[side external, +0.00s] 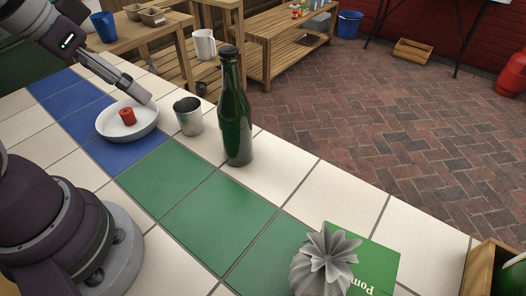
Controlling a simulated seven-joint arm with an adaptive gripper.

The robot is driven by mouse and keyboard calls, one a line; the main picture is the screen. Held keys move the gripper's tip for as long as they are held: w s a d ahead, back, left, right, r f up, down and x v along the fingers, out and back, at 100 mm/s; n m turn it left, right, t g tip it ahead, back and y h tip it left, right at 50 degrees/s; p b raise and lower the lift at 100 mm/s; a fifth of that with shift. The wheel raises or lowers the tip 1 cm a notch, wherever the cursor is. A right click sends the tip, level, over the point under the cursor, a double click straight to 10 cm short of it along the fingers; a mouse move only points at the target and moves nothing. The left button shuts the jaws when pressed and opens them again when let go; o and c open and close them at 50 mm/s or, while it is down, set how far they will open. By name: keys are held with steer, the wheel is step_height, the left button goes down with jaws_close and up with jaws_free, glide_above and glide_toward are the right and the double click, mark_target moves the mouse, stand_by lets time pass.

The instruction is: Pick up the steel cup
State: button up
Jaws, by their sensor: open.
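The steel cup (188,117) stands upright on the tiled table, between a white dish and a dark green bottle. It is grey metal and its open top shows dark inside. My gripper (146,98) is open and hangs over the far rim of the white dish (104,131), to the left of the cup and a little higher in the picture. It is apart from the cup, and nothing shows between its fingers. The gap between the fingers is hard to make out from this side.
A red piece (127,116) lies in the dish. The tall green bottle (235,115) stands close to the right of the cup. A grey fluted vase (323,262) and a green book (378,262) are at the front right, beside a wooden crate (480,270).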

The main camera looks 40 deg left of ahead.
steer(key=shift+o, duration=1.2)
steer(key=n+g+y, duration=0.3)
steer(key=n, duration=0.6)
glide_toward(188, 111)
steer(key=x, duration=0.2)
steer(key=d+x, duration=0.1)
steer(key=x, duration=0.4)
steer(key=shift+s+d+f, duration=0.2)
steer(key=shift+s+f, duration=0.1)
steer(key=shift+f, duration=0.25)
steer(key=shift+t, duration=0.3)
steer(key=shift+c, duration=0.2)
steer(key=c, duration=1.2)
